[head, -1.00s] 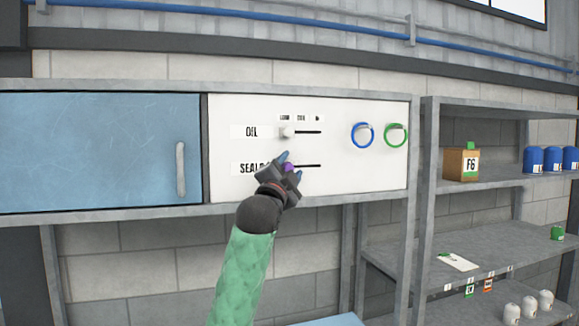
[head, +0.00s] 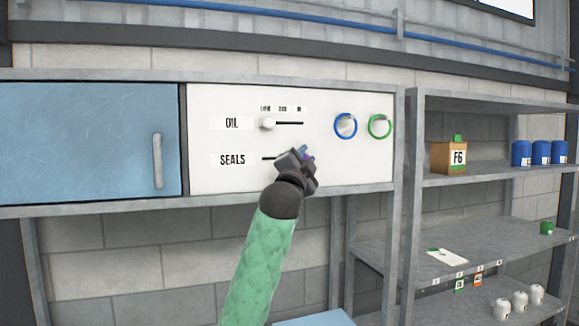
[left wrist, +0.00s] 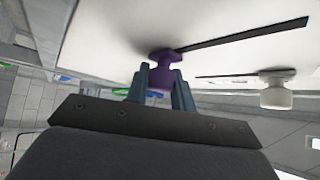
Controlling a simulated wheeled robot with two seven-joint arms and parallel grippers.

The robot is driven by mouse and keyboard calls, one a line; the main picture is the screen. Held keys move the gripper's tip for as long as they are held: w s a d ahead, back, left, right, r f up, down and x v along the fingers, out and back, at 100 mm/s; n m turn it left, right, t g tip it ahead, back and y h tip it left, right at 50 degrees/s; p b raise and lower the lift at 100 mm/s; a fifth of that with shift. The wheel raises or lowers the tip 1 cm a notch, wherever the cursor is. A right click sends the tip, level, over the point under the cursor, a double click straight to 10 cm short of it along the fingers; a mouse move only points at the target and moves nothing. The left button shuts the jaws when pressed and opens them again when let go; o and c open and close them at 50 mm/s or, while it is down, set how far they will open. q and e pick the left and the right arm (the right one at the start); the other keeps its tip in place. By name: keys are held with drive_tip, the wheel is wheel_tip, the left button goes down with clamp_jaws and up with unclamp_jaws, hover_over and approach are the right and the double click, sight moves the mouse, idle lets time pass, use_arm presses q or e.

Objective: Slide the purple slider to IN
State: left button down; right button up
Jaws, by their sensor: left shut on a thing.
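My left gripper (head: 303,155) is at the white panel (head: 215,180), on the SEALS row. The left wrist view shows it (left wrist: 163,88) shut on the purple slider (left wrist: 165,60), with one finger on each side of the knob. In the head view my gripper hides most of the slider. The SEALS slot (head: 267,158) shows to the left of my gripper. In the left wrist view the bare slot (left wrist: 245,36) runs from the knob to one side only, so the knob sits at or near the slot's right end. My right gripper is in neither view.
A white slider (head: 268,124) sits at the left end of the OIL slot, under small position labels (head: 282,108). Blue (head: 345,137) and green (head: 380,137) rings are on the panel's right. A blue door (head: 80,145) is left; a shelf rack (head: 480,178) stands right.

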use_arm(q)
drive_tip(key=shift+f, duration=0.1)
drive_tip(key=shift+s+a, duration=0.1)
drive_tip(key=shift+a, duration=0.15)
drive_tip(key=shift+d, duration=0.4)
drive_tip(key=c, duration=1.2)
unclamp_jaws()
drive_tip(key=shift+s+a+f+b, duration=0.1)
drive_tip(key=shift+s+f+b, duration=0.2)
drive_tip(key=shift+b, duration=0.1)
drive_tip(key=b+v, duration=0.4)
drive_tip(key=v, duration=0.2)
drive_tip(key=shift+s+a+f, duration=0.1)
drive_tip(key=shift+s+a, duration=0.05)
drive_tip(key=shift+s, duration=0.15)
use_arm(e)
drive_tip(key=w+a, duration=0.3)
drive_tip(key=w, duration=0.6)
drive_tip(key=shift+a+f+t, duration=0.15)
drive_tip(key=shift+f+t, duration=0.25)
